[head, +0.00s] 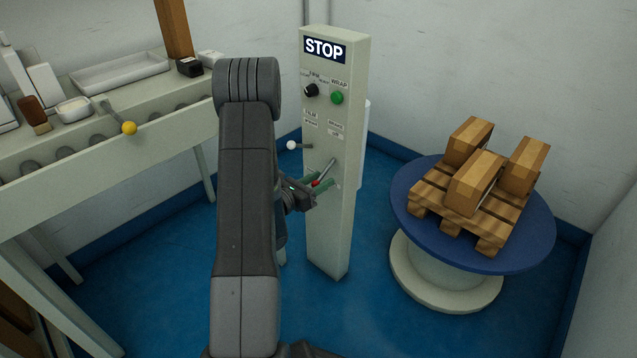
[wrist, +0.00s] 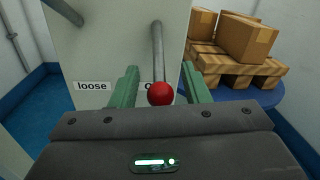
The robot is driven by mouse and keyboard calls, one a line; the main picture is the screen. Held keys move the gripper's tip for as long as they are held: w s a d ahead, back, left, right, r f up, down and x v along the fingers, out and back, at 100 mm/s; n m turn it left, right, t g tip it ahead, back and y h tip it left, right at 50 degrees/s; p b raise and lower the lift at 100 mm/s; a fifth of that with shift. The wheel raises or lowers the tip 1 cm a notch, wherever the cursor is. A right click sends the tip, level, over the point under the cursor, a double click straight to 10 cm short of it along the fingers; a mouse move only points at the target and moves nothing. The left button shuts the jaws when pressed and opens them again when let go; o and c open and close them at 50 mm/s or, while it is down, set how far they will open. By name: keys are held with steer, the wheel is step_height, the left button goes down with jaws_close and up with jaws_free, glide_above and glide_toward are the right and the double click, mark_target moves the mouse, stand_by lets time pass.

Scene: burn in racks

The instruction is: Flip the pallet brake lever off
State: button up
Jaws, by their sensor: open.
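A lever with a red ball knob (head: 316,183) sticks out of the front of a pale control post (head: 331,235). In the wrist view the red knob (wrist: 161,94) sits between the two green fingers, with its grey shaft (wrist: 158,50) running up behind it. My gripper (head: 324,183) is open around the knob; a gap shows on both sides of it. It also shows in the wrist view (wrist: 160,84). A label reading "loose" (wrist: 92,86) is left of the lever; a second label behind the knob is mostly hidden.
A second lever with a white knob (head: 291,145) is up and left on the post. The post also has a black dial (head: 311,90) and green button (head: 337,98). A blue turntable (head: 535,225) bearing a pallet of boxes stands right; a roller conveyor (head: 90,160) stands left.

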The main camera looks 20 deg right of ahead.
jaws_close()
steer(key=shift+r, duration=0.1)
